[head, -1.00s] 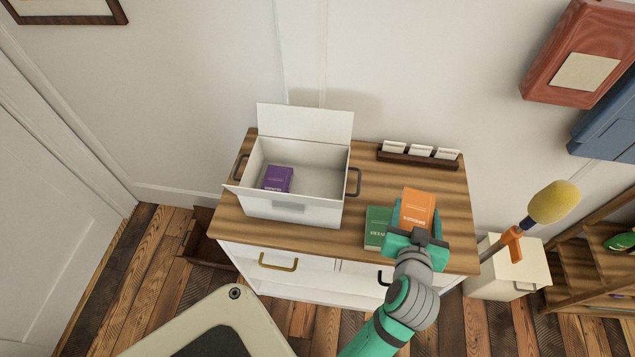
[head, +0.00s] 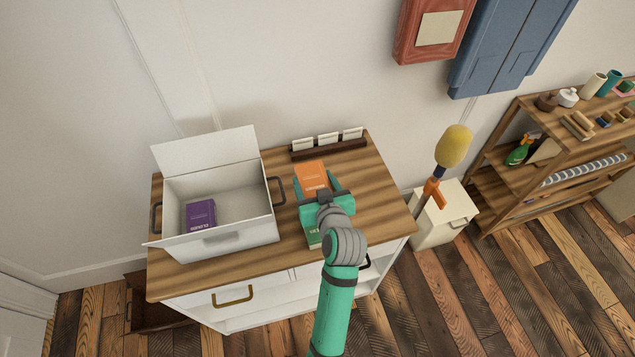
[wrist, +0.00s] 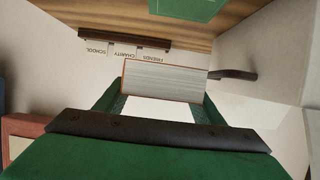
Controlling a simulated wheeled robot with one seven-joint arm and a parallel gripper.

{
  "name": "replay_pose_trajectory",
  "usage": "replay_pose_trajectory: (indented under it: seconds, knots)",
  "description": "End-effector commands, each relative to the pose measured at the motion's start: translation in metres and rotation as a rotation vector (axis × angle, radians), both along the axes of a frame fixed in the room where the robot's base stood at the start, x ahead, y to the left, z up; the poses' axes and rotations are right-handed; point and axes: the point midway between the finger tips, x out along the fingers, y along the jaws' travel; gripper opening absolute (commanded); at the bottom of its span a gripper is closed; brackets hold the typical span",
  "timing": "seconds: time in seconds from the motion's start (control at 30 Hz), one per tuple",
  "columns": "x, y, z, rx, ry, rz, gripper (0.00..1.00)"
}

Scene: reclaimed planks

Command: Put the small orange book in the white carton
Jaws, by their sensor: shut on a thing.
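The small orange book (head: 311,174) is held in my gripper (head: 320,189) above the dresser top, right of the white carton (head: 226,240). The gripper is shut on it. In the wrist view the book (wrist: 165,80) shows its pale page edge between the two green fingers (wrist: 163,104). The carton stands open on the left of the dresser, with its back flap raised. A purple book (head: 201,215) lies inside it. The carton also shows at the right of the wrist view (wrist: 265,50).
A green book (head: 313,238) lies on the dresser (head: 380,200), mostly hidden under my gripper; it shows at the top of the wrist view (wrist: 185,8). A dark rack with white label cards (head: 328,148) stands at the back. The carton has dark side handles (head: 277,190).

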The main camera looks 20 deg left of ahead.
Motion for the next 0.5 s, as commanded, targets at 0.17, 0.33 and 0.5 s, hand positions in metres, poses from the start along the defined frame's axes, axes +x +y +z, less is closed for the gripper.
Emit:
replay_pose_trajectory:
  seconds: [0.17, 0.33, 0.5]
  knots:
    - [0.034, 0.001, -0.024, 0.000, 0.002, 0.001, 0.35]
    - [0.055, 0.003, -0.049, 0.001, 0.002, 0.001, 0.35]
    - [0.066, 0.004, -0.062, 0.000, -0.001, 0.002, 0.35]
